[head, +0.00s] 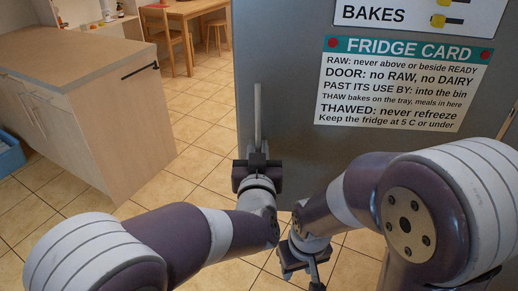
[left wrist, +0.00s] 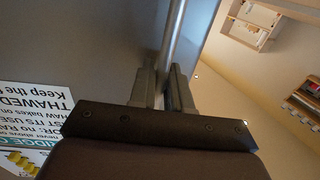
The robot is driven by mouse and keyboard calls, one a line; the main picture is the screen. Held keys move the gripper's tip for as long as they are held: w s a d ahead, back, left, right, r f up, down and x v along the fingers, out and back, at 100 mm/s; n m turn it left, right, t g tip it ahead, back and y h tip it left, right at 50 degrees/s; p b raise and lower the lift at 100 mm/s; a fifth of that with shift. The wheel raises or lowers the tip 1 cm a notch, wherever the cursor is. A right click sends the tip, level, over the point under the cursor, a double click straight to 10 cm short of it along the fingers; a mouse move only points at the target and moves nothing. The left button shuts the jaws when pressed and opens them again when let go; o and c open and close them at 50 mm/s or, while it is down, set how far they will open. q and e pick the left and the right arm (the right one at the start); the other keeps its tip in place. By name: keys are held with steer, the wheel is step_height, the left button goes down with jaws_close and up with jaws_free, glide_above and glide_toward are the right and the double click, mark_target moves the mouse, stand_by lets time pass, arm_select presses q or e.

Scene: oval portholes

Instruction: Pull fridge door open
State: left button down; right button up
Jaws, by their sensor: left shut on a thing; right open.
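The grey fridge door (head: 290,130) fills the right half of the head view and carries a white and teal fridge card (head: 403,84). Its upright bar handle (head: 258,112) stands near the door's left edge. My left gripper (head: 257,160) is shut on the handle's lower part. In the left wrist view, the handle (left wrist: 175,40) runs up from between the fingers (left wrist: 165,90), with the door (left wrist: 80,50) to its left. My right gripper (head: 305,262) is open and empty, low in front of the door. The fridge's inside is not visible.
A wooden-topped counter (head: 70,55) with a dark bar handle stands at the left. A table (head: 190,10) and a stool are at the back. A blue bin (head: 8,150) is at the left edge. Tiled floor (head: 195,135) is free between counter and door.

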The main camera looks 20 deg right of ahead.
arm_select(q)
steer(key=shift+r, duration=0.15)
steer(key=c, duration=1.3)
jaws_free()
steer(key=shift+s, duration=0.1)
steer(key=shift+o, duration=0.2)
steer(key=v, duration=1.2)
steer(key=shift+s, duration=0.35)
steer(key=shift+a, duration=0.1)
